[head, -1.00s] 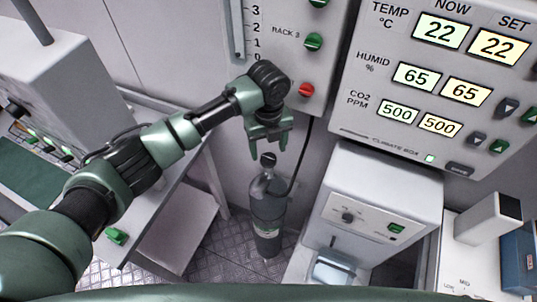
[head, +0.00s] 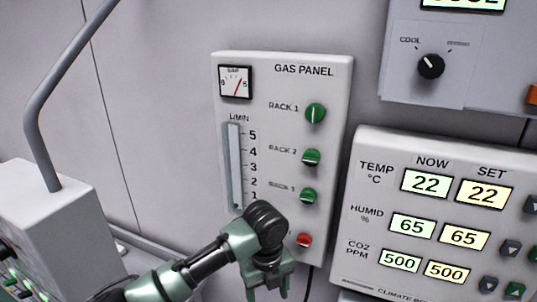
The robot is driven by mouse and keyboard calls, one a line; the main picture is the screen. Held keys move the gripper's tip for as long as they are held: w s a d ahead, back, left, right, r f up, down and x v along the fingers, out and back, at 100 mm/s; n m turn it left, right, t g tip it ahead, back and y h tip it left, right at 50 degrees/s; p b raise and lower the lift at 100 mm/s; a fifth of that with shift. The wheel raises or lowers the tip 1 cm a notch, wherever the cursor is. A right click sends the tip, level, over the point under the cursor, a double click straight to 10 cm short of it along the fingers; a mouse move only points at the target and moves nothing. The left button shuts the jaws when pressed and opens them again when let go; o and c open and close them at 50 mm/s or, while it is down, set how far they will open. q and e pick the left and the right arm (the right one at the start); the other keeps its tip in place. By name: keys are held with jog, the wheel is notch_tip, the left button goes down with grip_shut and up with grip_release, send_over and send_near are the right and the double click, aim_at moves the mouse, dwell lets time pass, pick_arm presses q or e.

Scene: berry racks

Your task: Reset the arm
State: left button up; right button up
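My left arm comes in from the lower left in the head view. My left gripper (head: 268,288) points down at the bottom edge, in front of the lower part of the gas panel (head: 283,85). Its fingertips are partly cut off by the frame, with a gap showing between them and nothing seen held. My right gripper is not in view.
The gas panel has green knobs for rack 1 (head: 316,113), rack 2 (head: 311,157) and rack 3 (head: 308,195), and a red knob (head: 304,240) close to my gripper. The climate box (head: 375,150) is at right. A grey machine (head: 60,215) with a bent pole stands left.

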pick_arm(q)
jog(key=s+f+n+t+h, duration=0.1)
jog(key=s+f+n+h, duration=0.1)
jog(key=s+f+n, duration=0.3)
jog(key=s+f+n+h, duration=0.2)
jog(key=s+f+n, duration=0.1)
jog(key=s+n, duration=0.4)
jog(key=s+a+f+n+t+y, duration=0.1)
jog(key=s+a+n+y, duration=0.1)
jog(key=s+a+n, duration=0.65)
jog(key=s+a+n+t+y, duration=0.2)
jog(key=s+a+n, duration=0.4)
jog(key=a+n, duration=0.45)
notch_tip(320, 180, down, 32)
jog(key=s+a+m+g+b, duration=0.1)
jog(key=s+m+g+b, duration=0.1)
jog(key=b, duration=0.2)
jog(key=s+a+f+g+b, duration=0.1)
jog(key=s+a+f+b, duration=0.2)
jog(key=s+f, duration=1.3)
notch_tip(320, 180, down, 2)
jog(key=shift+f+b, duration=0.1)
jog(key=shift+b, duration=0.25)
